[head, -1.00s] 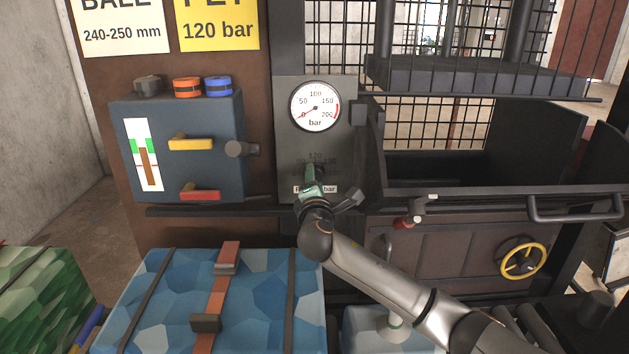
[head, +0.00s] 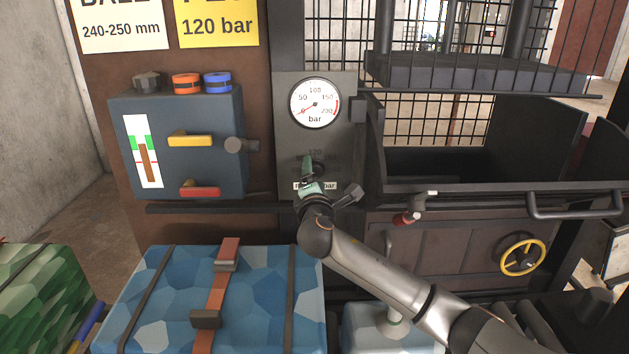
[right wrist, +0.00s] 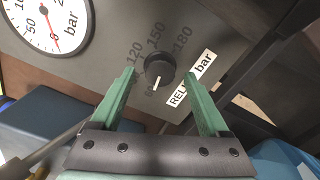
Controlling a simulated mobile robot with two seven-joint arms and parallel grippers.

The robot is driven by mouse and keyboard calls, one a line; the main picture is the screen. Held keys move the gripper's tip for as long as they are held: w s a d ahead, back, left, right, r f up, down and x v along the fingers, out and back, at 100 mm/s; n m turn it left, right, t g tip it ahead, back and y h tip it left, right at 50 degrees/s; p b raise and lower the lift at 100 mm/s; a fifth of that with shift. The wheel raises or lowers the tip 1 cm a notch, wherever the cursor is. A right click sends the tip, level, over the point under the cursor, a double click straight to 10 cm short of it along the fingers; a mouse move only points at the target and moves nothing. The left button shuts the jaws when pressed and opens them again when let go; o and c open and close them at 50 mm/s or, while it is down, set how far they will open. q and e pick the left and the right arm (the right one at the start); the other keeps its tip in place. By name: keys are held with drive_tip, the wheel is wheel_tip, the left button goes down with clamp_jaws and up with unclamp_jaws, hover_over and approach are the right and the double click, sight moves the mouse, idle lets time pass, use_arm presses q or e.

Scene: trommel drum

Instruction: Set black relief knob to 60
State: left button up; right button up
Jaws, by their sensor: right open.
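The black relief knob (right wrist: 158,70) sits on the grey panel below the pressure gauge, and shows partly in the head view (head: 318,168). In the right wrist view its white pointer mark points down, close to the small "60" label. The numbers 120, 150 and 180 run around it. My right gripper (head: 308,168) is open, its green fingers at either side of the knob with gaps between them and it. Whether the fingertips reach as deep as the knob is hard to tell. My left gripper is not in view.
The pressure gauge (head: 316,103) has its red needle near the low end. A blue-grey box (head: 215,120) with yellow and red levers is to the left. A dark open hopper (head: 440,165) is to the right. A blue patterned bale (head: 170,290) lies below.

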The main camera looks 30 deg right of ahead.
drive_tip(key=b+v, duration=0.1)
drive_tip(key=v, duration=1.1)
drive_tip(key=shift+s+b, duration=0.3)
drive_tip(key=shift+b, duration=0.1)
drive_tip(key=shift+a, duration=0.1)
drive_tip(key=shift+f, duration=0.1)
